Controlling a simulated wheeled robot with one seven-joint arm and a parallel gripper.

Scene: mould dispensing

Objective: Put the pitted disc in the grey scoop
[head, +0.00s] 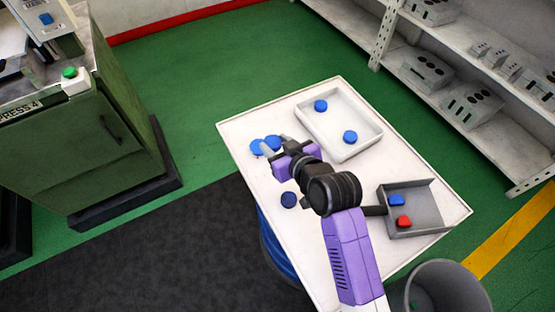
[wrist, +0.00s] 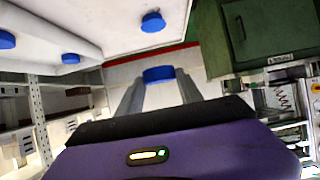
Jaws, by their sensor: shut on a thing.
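My gripper (head: 274,145) is at the left part of the white table and is shut on a blue disc (head: 273,142). In the wrist view the held blue disc (wrist: 158,74) sits between the two fingertips. Pits on it cannot be made out. Another blue disc (head: 257,147) is just left of the gripper, and a darker blue disc (head: 289,200) lies nearer on the table. The grey scoop (head: 427,205) is at the table's right, its dark handle pointing left. A blue piece (head: 397,200) and a red piece (head: 404,221) lie in it.
A white tray (head: 369,146) with two blue discs stands at the back of the table (head: 237,130). A grey bin (head: 450,272) stands at the front right. A green press cabinet (head: 80,150) is to the left, shelves (head: 500,130) to the right.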

